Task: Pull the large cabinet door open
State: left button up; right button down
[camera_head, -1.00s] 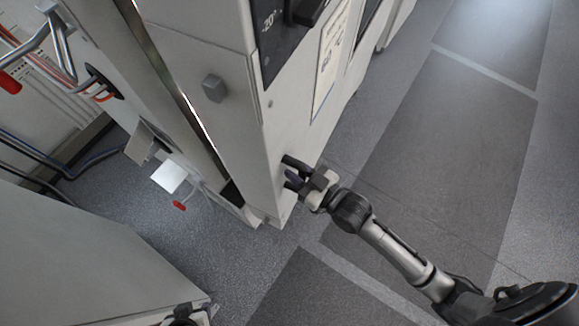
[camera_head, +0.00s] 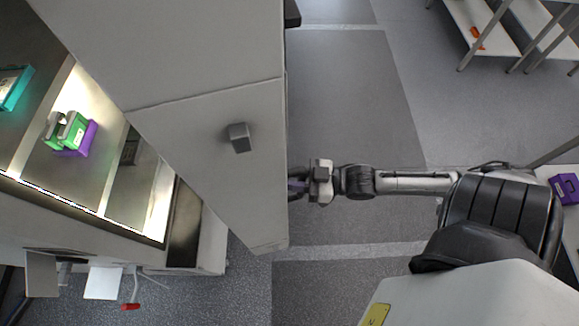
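The large cabinet door (camera_head: 205,150) is light grey and stands swung open, with its inner side toward me and a small grey block on it. Left of it the cabinet's lit inside (camera_head: 95,150) is exposed. My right gripper (camera_head: 297,184) is at the door's right-hand edge, on its outer side. Its fingertips are partly hidden by the door edge, so I cannot tell whether they are closed on a handle. My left gripper is not in view.
A green battery-like item (camera_head: 70,130) on a purple base and a teal item (camera_head: 14,88) sit inside the cabinet. White shelves (camera_head: 490,28) stand at the upper right. A purple item (camera_head: 564,189) lies at the right edge. The floor (camera_head: 345,100) right of the door is clear.

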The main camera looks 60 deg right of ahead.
jog(key=shift+a+r, duration=0.2)
jog(key=shift+r, duration=0.4)
jog(key=c, duration=1)
grip_release()
jog(key=shift+s+f, duration=0.15)
jog(key=shift+f, duration=0.05)
jog(key=shift+c, duration=0.2)
jog(key=shift+o, duration=0.4)
jog(key=shift+f, duration=0.15)
jog(key=shift+s+d, duration=0.1)
jog(key=p+v, duration=0.1)
jog(key=v, duration=1.2)
jog(key=shift+s, duration=0.25)
